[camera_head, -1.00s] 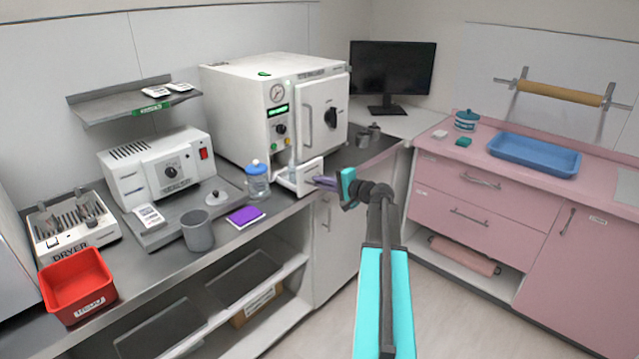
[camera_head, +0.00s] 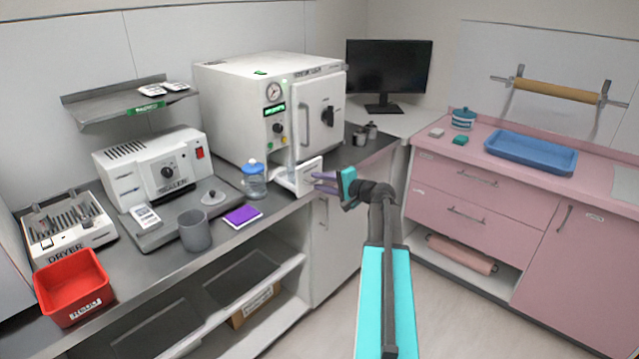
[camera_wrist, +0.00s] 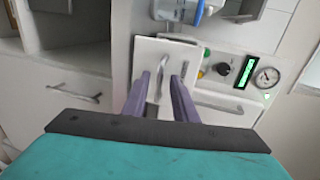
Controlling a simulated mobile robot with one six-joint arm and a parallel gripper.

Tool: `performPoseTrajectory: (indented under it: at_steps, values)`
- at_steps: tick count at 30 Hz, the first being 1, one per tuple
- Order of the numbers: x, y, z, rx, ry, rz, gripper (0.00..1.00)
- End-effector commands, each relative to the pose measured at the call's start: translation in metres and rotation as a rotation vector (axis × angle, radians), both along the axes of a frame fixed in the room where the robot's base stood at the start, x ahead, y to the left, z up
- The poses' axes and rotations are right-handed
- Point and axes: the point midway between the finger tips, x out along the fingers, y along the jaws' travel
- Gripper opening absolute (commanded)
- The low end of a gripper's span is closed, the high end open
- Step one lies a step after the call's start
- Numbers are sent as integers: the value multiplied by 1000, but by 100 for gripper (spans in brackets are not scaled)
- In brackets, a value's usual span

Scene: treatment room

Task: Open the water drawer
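The white water drawer (camera_head: 310,174) at the lower front of the white sterilizer (camera_head: 243,108) stands pulled out, with its front panel clear of the machine body. My gripper (camera_head: 316,181) is just in front of that panel, with its two purple fingers spread apart. In the wrist view the drawer front (camera_wrist: 172,49) lies beyond my open fingers (camera_wrist: 162,82). A small handle shows on the panel between the fingertips. Nothing shows gripped; whether a finger touches the handle I cannot tell.
A clear jar with a blue lid (camera_head: 254,182) stands just left of the drawer. A purple pad (camera_head: 242,215) and grey cup (camera_head: 194,232) are further left on the counter. The pink cabinet (camera_head: 480,205) stands to the right, with open floor before it.

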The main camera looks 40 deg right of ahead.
Motion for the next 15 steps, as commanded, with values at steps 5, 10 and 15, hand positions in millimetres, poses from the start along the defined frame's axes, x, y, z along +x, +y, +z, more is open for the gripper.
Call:
performPoseTrajectory:
  at_steps: [5,10,15]
  values:
    - [-16,-2,3,-1,-1,-2,26]
    - [-39,-5,7,-1,0,-3,26]
    - [-66,-10,13,-2,0,-3,26]
